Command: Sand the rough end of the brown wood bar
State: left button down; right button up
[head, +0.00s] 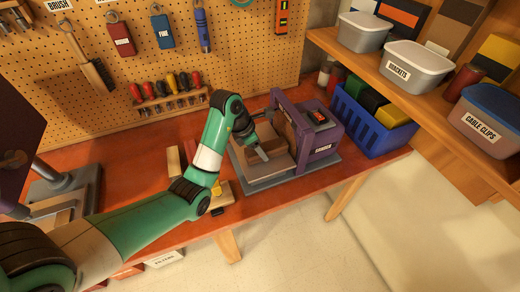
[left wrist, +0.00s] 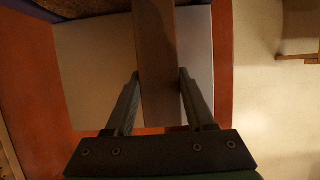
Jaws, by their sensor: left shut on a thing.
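The brown wood bar (left wrist: 157,60) runs lengthwise between the fingers of my left gripper (left wrist: 158,100) in the left wrist view. That gripper is shut on it. Its far end reaches the top of that view, close to the dark rough disc (left wrist: 75,8); I cannot tell whether they touch. In the head view my left gripper (head: 260,152) is over the work table of the purple sander (head: 322,138), in front of its disc (head: 285,128). The bar is largely hidden by the gripper there. My right gripper is not in view.
A blue bin (head: 372,130) stands right of the sander. Small wood pieces (head: 175,160) lie on the red bench (head: 120,165) to the left. A grey-based machine (head: 70,180) stands at the bench's left end. A shelf with tubs (head: 415,62) overhangs at right.

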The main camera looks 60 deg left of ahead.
pick_arm(q)
jog(key=shift+w+d, duration=0.2)
jog(key=shift+d, duration=0.2)
dwell(0.3)
jog(key=shift+w+a+b, duration=0.3)
jog(key=shift+w+a, duration=0.1)
jog(key=shift+a, duration=0.2)
dwell(0.8)
jog(key=shift+w+d+b, duration=0.1)
jog(key=shift+d+b, duration=0.1)
jog(key=shift+b, duration=0.35)
jog(key=shift+d+p, duration=0.35)
jog(key=shift+d, duration=0.1)
dwell(0.5)
jog(key=shift+a+r, duration=0.1)
jog(key=shift+a, duration=0.05)
jog(key=shift+p, duration=0.3)
jog(key=shift+a, duration=0.25)
